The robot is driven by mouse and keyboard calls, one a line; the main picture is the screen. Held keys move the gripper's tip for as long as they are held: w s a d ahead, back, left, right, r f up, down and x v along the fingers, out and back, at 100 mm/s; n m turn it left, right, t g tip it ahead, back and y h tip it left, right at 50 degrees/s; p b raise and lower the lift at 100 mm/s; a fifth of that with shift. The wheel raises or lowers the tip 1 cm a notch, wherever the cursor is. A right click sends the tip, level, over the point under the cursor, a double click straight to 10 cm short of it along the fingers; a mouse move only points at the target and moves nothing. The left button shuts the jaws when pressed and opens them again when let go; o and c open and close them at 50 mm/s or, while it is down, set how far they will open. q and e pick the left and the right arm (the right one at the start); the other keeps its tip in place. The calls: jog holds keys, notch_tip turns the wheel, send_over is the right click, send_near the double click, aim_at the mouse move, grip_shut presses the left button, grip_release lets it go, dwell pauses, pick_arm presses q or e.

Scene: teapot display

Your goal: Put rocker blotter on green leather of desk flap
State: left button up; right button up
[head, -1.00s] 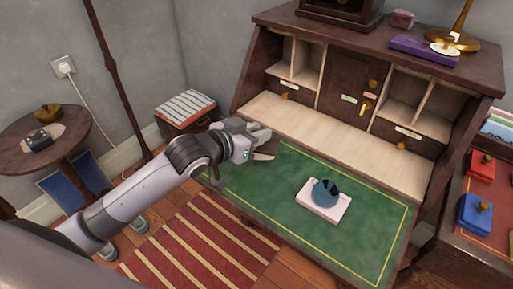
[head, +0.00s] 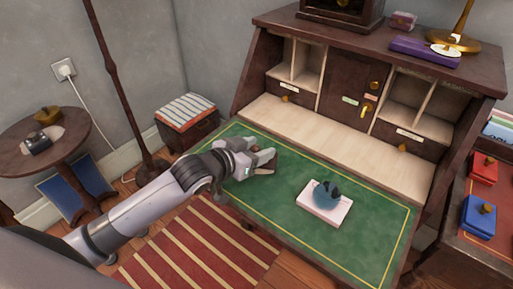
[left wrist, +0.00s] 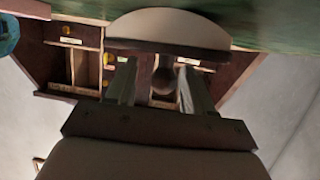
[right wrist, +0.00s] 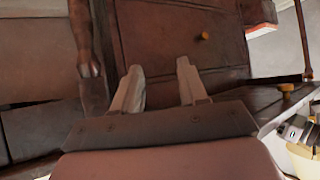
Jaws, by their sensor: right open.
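The rocker blotter shows in the left wrist view (left wrist: 168,30) with a pale curved underside, a dark wooden top and a round dark knob. My left gripper (head: 262,158) has its fingers on either side of the knob and is shut on it. In the head view the fingers partly hide the blotter. It is over the left back part of the green leather (head: 290,227) of the desk flap; I cannot tell whether it touches the leather. My right gripper (right wrist: 160,75) is open and empty, facing dark wooden furniture, and is out of the head view.
A pale block with a round blue-green item (head: 326,194) stands on the leather, right of my left gripper. The leather in front and right of it is bare. Pigeonholes (head: 408,92) rise behind the flap. A side table (head: 70,131) is at left; red and blue boxes (head: 478,214) are at right.

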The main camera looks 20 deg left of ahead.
pick_arm(q)
jog(key=shift+r, duration=0.2)
jog(key=p+v, duration=0.1)
jog(key=v, duration=0.9)
jog(key=shift+a, duration=0.1)
jog(key=shift+v, duration=1)
pick_arm(e)
jog(key=shift+s+d+r, duration=0.15)
jog(key=shift+r, duration=0.15)
jog(key=shift+s, duration=0.1)
